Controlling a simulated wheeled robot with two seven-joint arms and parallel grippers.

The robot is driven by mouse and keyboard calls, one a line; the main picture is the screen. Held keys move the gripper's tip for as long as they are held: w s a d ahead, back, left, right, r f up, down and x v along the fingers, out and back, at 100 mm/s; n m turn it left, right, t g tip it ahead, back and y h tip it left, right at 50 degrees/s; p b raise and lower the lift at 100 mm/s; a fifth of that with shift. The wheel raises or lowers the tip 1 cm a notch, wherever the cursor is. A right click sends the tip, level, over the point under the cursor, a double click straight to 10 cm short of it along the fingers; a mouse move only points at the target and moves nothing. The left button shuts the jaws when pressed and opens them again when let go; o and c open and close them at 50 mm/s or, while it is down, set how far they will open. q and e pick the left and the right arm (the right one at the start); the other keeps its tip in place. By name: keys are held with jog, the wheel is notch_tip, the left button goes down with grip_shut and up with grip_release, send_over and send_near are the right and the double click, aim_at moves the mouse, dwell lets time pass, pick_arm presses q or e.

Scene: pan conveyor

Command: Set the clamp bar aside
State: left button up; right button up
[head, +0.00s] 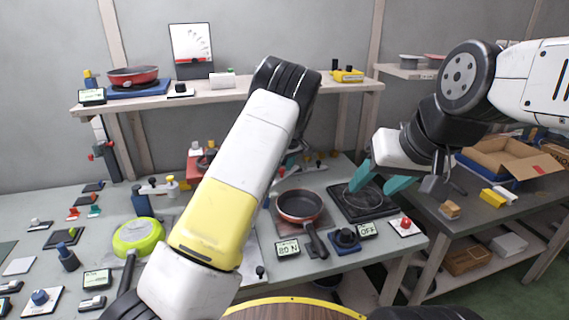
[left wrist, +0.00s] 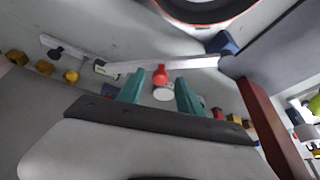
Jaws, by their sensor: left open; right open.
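A pale narrow bar, apparently the clamp bar (left wrist: 196,62), crosses the left wrist view just beyond my left gripper's fingertips. A red knob-like part with a white round end shows between the fingers. My left gripper (left wrist: 160,88) is open, with its teal fingers apart on either side of that red part; I cannot tell whether they touch it. In the head view my own left arm hides most of this gripper and the bar. My right gripper (head: 380,182) is open and empty above the dark burner plate (head: 375,212).
A red-rimmed frying pan (head: 298,206) sits in front of my left gripper. A green pan (head: 138,238) stands left of my arm. An 80 N display (head: 288,248), an OFF display (head: 366,230) and a red button (head: 405,224) line the front. A shelf (head: 240,90) runs behind.

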pick_arm(q)
jog(key=v, duration=0.7)
jog(key=shift+r, duration=0.4)
jog(key=shift+s+d, duration=0.1)
jog(key=s+a+r+m+h, duration=0.1)
jog(key=s+a+r+h, duration=0.1)
jog(key=s+a+r, duration=0.5)
jog(key=s+a+r+m+h, duration=0.25)
jog(key=s+r, duration=0.55)
jog(key=s, duration=0.5)
jog(key=s+a+r+m+t, duration=0.1)
jog(key=s+m, duration=0.3)
jog(key=s, duration=1.8)
jog(key=shift+a+t, duration=0.5)
jog(key=shift+t, duration=0.2)
jog(key=shift+r, duration=0.1)
